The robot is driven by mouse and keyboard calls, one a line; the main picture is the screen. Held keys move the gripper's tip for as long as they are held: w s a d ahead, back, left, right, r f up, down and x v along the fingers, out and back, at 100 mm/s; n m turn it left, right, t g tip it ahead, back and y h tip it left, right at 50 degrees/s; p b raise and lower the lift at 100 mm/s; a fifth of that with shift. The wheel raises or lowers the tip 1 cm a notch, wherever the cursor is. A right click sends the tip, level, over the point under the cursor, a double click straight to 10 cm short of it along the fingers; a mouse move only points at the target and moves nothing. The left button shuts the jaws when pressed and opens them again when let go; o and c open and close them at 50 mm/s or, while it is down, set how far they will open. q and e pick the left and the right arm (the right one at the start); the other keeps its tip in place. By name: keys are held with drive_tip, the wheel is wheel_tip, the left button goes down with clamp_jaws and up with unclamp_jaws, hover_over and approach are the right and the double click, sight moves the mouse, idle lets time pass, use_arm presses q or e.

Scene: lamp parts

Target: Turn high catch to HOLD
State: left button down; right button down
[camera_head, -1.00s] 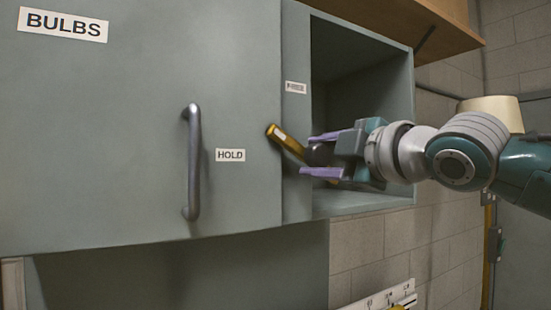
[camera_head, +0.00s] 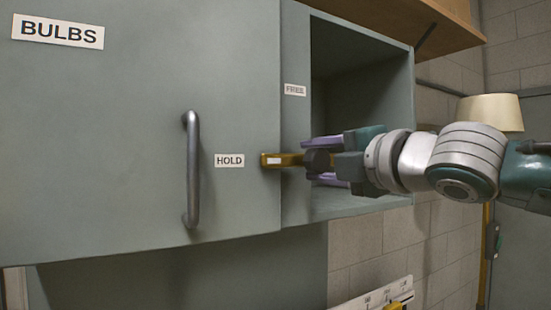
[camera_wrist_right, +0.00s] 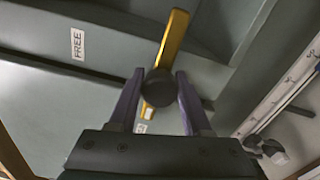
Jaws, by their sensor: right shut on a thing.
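The high catch (camera_head: 284,160) is a yellow bar with a dark round knob (camera_head: 317,161), mounted beside the grey cupboard door's right edge. In the head view the bar lies about level, its left end over the door edge and pointing at the HOLD label (camera_head: 230,161). My right gripper (camera_head: 322,160) is shut on the dark knob. In the right wrist view its purple fingers (camera_wrist_right: 158,100) stand either side of the knob (camera_wrist_right: 158,88), with the yellow bar (camera_wrist_right: 174,38) running past it. The FREE label (camera_head: 295,90) is above the catch. My left gripper is not in view.
The cupboard door (camera_head: 110,130) has a vertical grey handle (camera_head: 192,170) and a BULBS label (camera_head: 57,31). An open compartment (camera_head: 360,110) is right of the catch. A wooden shelf (camera_head: 420,25) is above, and a cream lampshade (camera_head: 491,112) stands behind my right arm.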

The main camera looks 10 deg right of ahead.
idle(0.3)
drive_tip(key=shift+c, duration=1.7)
unclamp_jaws()
drive_tip(key=shift+s+d+f+b, duration=0.1)
drive_tip(key=shift+s+b, duration=0.15)
drive_tip(key=shift+b, duration=0.05)
drive_tip(key=b+v, duration=0.5)
drive_tip(key=v, duration=0.4)
drive_tip(key=shift+s, duration=0.15)
